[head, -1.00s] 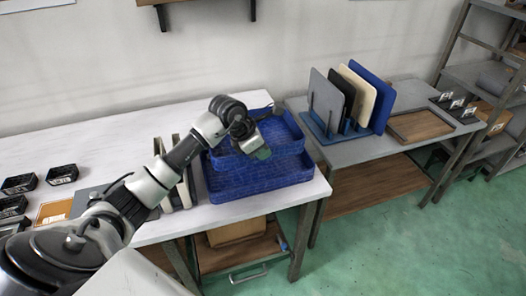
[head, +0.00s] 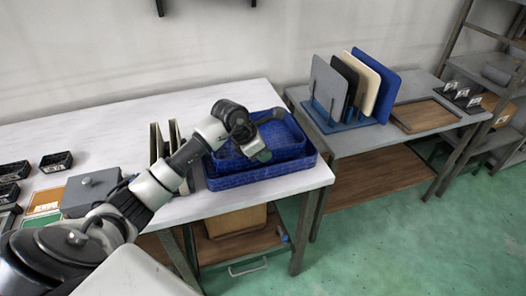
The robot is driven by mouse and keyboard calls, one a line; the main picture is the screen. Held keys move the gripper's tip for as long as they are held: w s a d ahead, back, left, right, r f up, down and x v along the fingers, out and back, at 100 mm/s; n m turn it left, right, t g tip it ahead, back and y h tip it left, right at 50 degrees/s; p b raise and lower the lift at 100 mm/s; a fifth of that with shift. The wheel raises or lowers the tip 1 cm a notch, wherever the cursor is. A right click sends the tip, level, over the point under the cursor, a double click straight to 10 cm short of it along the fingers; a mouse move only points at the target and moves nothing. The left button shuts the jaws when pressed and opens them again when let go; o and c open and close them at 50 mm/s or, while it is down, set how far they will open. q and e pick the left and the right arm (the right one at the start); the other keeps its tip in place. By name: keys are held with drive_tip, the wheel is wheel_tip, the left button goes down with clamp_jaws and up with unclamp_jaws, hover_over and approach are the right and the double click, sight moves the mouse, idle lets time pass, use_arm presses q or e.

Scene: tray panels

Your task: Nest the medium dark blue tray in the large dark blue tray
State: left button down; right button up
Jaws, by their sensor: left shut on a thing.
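The large dark blue tray (head: 262,176) sits on the white table near its right end. The medium dark blue tray (head: 291,137) is inside the large tray's outline, low down, with its rim showing a little above the large tray's rim. Whether its bottom touches the large tray's floor is hidden. My left gripper (head: 261,151) reaches over from the left and is shut on the medium tray's near side. My right gripper is not in view.
Upright panels in a rack (head: 168,140) stand just left of the trays. A grey lidded box (head: 92,190) and small black bins (head: 55,162) are further left. A grey side table (head: 350,142) with a blue panel rack (head: 335,122) stands to the right. The white table behind is clear.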

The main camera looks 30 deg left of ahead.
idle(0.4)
use_arm(q)
drive_tip(key=c, duration=1.2)
unclamp_jaws()
drive_tip(key=shift+r, duration=0.1)
drive_tip(key=shift+r+p, duration=2.65)
drive_tip(key=shift+r, duration=1.25)
